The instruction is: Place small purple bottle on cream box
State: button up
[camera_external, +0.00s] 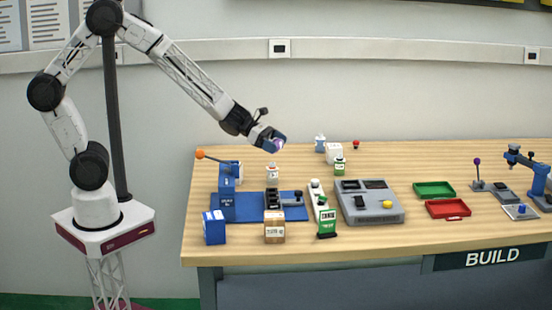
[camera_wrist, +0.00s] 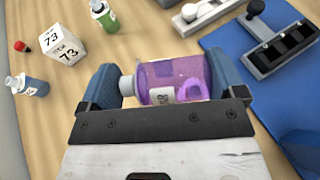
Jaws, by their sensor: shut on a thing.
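My gripper (camera_external: 273,144) is in the air above the left part of the table. In the wrist view my gripper (camera_wrist: 166,82) is shut on the small purple bottle (camera_wrist: 185,76). The bottle lies sideways between the two blue fingers, its pale cap towards the left finger. In the external view only a bit of the purple bottle (camera_external: 281,144) shows at the fingertips. A cream-white box (camera_external: 334,153) printed with 73 stands at the back of the table, right of my gripper. The box also shows at upper left in the wrist view (camera_wrist: 65,46), apart from the bottle.
A blue-white bottle (camera_external: 320,144), a green bottle (camera_external: 340,166) and a red knob (camera_external: 356,144) stand close around the cream box. A blue mat (camera_external: 237,208), a tan box (camera_external: 274,230) and a grey console (camera_external: 368,203) are nearer the front.

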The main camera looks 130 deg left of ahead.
jog(key=w+d+r+m+h, duration=0.2)
jog(key=w+d+m+h, duration=0.15)
jog(key=w+d, duration=1.25)
jog(key=w+d+r+m+h, duration=0.2)
jog(key=w+d+m+h, duration=0.15)
jog(key=w+d, duration=1.25)
jog(key=w+d+f, duration=0.4)
jog(key=d+f, duration=0.5)
jog(key=d, duration=0.4)
jog(key=w+d+f+h, duration=0.1)
jog(key=w+d+f, duration=0.4)
jog(key=d+f, duration=0.4)
jog(key=d, duration=0.4)
jog(key=shift+f, duration=0.15)
